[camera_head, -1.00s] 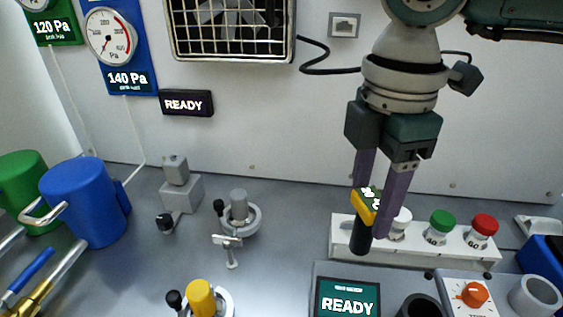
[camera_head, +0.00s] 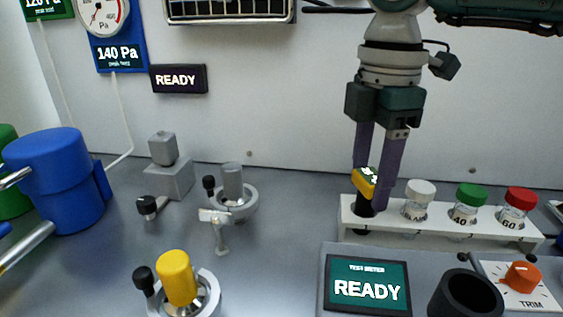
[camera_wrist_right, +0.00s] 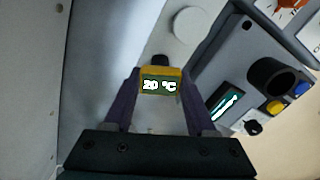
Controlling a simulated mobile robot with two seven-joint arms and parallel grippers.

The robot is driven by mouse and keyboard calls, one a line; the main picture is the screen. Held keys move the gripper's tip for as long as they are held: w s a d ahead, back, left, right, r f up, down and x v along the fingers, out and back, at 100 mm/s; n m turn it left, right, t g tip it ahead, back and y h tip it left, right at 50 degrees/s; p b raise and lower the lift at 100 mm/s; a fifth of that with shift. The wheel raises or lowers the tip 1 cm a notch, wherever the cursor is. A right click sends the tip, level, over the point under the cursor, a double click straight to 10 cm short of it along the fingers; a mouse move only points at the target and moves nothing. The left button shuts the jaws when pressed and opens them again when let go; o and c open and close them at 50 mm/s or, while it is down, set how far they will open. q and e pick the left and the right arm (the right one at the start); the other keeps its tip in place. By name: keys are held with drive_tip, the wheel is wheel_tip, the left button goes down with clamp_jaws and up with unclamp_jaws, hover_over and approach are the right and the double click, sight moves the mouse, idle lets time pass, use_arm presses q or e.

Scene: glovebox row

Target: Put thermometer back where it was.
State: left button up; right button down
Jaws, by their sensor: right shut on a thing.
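The thermometer (camera_head: 366,183) has a yellow head with a small display and a black lower part. It is upright between the purple fingers of my right gripper (camera_head: 375,188), which is shut on it. Its black lower end is at the left end of the white rack (camera_head: 446,232); I cannot tell whether it is inside a hole or just above it. In the right wrist view the thermometer (camera_wrist_right: 160,84) reads 20 °C, between the fingertips. My left gripper is not in view.
White-capped (camera_head: 420,194), green-capped (camera_head: 470,197) and red-capped (camera_head: 520,200) vials stand in the rack. In front are a READY test meter (camera_head: 367,288), a black cup (camera_head: 466,296) and an orange TRIM knob (camera_head: 522,277). A yellow-topped fixture (camera_head: 177,279) stands left.

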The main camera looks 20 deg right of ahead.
drive_tip(key=shift+c, duration=1.1)
unclamp_jaws()
drive_tip(key=shift+r, duration=0.35)
wheel_tip(320, 180, up, 7)
